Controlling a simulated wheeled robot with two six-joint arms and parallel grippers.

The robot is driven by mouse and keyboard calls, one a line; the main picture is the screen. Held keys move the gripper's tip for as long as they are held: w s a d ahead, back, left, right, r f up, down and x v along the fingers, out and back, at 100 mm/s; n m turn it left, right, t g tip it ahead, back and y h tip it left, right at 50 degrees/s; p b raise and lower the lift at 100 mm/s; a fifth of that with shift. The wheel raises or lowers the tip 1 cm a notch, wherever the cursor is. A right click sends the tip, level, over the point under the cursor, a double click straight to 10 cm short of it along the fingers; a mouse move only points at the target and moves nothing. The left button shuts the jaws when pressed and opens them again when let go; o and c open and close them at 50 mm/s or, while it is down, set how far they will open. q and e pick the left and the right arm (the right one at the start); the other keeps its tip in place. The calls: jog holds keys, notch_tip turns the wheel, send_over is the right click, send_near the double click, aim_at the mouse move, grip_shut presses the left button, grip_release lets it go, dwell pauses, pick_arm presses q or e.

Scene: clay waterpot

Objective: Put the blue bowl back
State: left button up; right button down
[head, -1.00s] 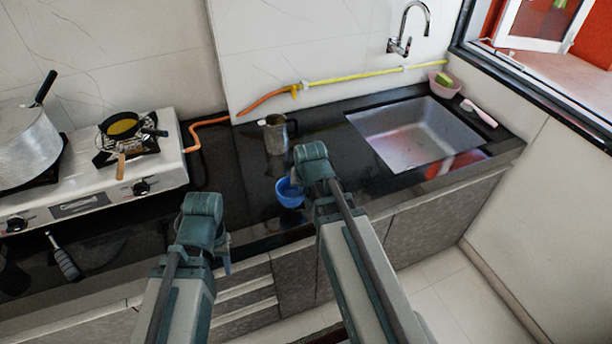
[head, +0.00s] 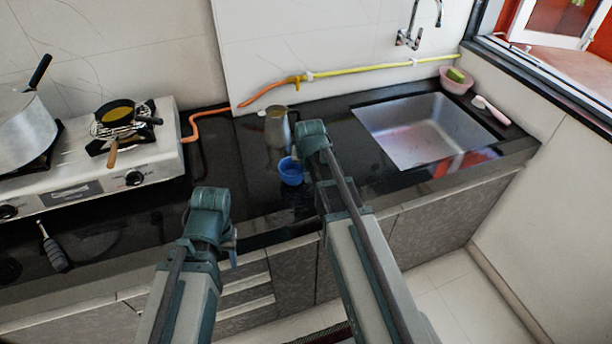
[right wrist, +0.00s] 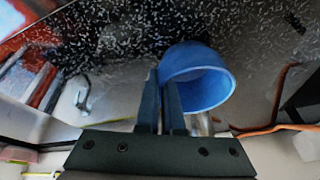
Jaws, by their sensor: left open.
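The blue bowl (head: 291,173) shows in the head view over the dark counter, just left of my right arm's wrist. In the right wrist view the bowl (right wrist: 205,80) is tilted, with its opening towards the camera. My right gripper (right wrist: 165,100) has its two fingers close together at the bowl's edge, with the rim pinched between them. In the head view my right fingers are mostly hidden behind the wrist. My left gripper (head: 233,247) is open over the counter's front edge, apart from the bowl; its fingers barely show.
A metal jug (head: 277,128) stands on the counter close behind the bowl. A sink (head: 425,132) is to the right, with a pink bowl (head: 457,84) at its back corner. A gas stove (head: 75,183) with pots is on the left. The counter between stove and jug is mostly clear.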

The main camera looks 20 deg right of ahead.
jog(key=shift+f, duration=0.2)
jog(key=shift+f, duration=0.2)
jog(key=c, duration=1.1)
grip_release()
jog(key=shift+o, duration=0.2)
jog(key=shift+r, duration=0.2)
